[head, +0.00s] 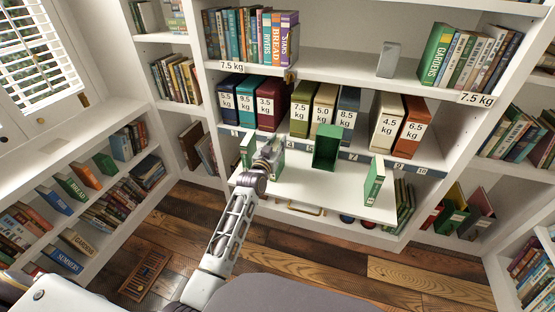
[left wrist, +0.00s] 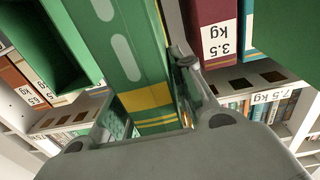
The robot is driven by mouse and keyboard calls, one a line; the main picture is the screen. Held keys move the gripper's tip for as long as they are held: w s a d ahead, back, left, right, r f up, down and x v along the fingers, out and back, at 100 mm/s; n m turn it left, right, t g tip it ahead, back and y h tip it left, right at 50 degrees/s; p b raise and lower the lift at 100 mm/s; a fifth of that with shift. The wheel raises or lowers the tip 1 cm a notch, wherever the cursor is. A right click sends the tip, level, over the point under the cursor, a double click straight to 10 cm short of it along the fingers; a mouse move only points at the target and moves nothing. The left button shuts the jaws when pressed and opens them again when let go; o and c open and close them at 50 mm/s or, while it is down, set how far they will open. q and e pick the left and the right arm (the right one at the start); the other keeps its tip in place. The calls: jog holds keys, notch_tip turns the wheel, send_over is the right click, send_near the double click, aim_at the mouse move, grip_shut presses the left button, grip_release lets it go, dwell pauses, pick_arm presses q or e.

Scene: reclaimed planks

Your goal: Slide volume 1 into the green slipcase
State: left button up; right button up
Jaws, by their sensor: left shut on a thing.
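The green slipcase (head: 327,149) stands open on the white pull-out board (head: 322,190) in the head view. Its dark inside also shows at the upper left of the left wrist view (left wrist: 45,45). My left gripper (head: 268,158) is shut on a green volume (head: 279,163), left of the slipcase and apart from it. In the left wrist view this volume (left wrist: 125,50) has yellow bands and sits between the fingers; its number is not readable. Another green volume (head: 247,150) stands left of the gripper, and one (head: 375,180) stands at the board's right end. My right gripper is not in view.
Behind the board stands a row of weight-marked boxes, including a red 3.5 kg box (head: 270,102) and a cream 4.5 kg box (head: 386,120). A grey block (head: 388,60) stands on the shelf above. The board is bare in front of the slipcase.

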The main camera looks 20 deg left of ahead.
pick_arm(q)
grip_shut()
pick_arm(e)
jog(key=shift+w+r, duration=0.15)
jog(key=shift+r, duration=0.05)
pick_arm(q)
jog(key=shift+r, duration=0.2)
jog(key=shift+r, duration=0.75)
jog(key=shift+r+p, duration=1.25)
jog(key=shift+r, duration=2.9)
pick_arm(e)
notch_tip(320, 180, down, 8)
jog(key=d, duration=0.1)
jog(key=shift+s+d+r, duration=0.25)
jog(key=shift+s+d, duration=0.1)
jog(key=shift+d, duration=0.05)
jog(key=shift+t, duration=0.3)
